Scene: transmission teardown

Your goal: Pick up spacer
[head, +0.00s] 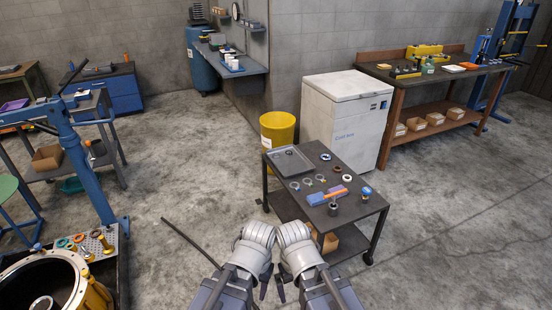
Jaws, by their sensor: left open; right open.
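I cannot tell for sure which part is the spacer. Several small rings (307,181) lie on the dark top of a cart (350,213) in front of me, and a dark short cylinder (333,208) stands near its front edge. More rings (78,238) and brass-coloured parts sit on a perforated plate at the lower left. My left gripper (265,284) and my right gripper (280,287) are close together at the bottom centre, short of the cart. Both are open, with nothing seen in them. The arms partly hide the fingers.
A grey tray (279,170) and an orange-and-blue item (328,196) are on the cart. A yellow bin (277,130) and white chest freezer (340,120) stand behind it. A round housing (66,265) and blue hoist (82,165) are left. Open floor lies between hoist and cart.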

